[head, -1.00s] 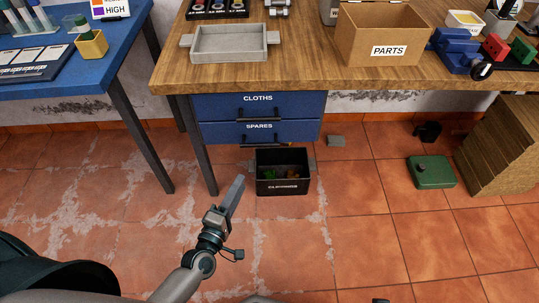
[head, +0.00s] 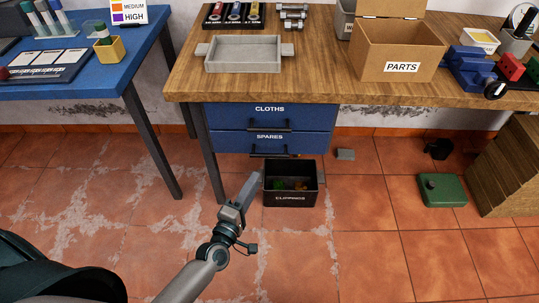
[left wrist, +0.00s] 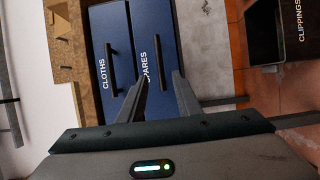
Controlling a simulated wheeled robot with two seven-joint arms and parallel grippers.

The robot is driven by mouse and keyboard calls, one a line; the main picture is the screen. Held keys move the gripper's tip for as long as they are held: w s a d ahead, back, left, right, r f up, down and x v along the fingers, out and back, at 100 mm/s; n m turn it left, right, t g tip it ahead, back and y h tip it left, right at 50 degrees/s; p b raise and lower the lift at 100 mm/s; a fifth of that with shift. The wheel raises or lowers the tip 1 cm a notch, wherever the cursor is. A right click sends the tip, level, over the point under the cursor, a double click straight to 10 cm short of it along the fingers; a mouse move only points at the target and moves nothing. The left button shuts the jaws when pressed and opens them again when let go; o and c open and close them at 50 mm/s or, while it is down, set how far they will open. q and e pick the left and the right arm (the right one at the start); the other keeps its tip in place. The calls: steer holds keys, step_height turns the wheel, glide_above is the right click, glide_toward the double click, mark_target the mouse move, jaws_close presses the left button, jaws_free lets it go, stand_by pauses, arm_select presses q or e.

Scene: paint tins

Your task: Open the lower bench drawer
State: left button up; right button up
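The lower bench drawer (head: 300,143) is the blue front marked SPARES, under the CLOTHS drawer (head: 225,114). Both drawers look shut. The lower drawer has a dark bar handle (head: 270,153), which also shows in the left wrist view (left wrist: 157,56). There the SPARES front (left wrist: 198,40) lies just beyond my fingers. My left gripper (head: 253,178) is below and in front of the drawer, apart from the handle. In the left wrist view its fingers (left wrist: 162,80) stand apart with nothing between them. My right gripper is in no current view.
A black CLIPPINGS bin (head: 291,198) stands on the floor under the drawers, close to my left gripper. The bench leg (head: 211,165) is left of the drawers. The front tiles are clear.

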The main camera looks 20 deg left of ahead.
arm_select(q)
glide_toward(275, 145)
steer(key=w, duration=0.5)
steer(key=shift+w+d, duration=0.1)
steer(key=shift+d, duration=0.2)
jaws_close()
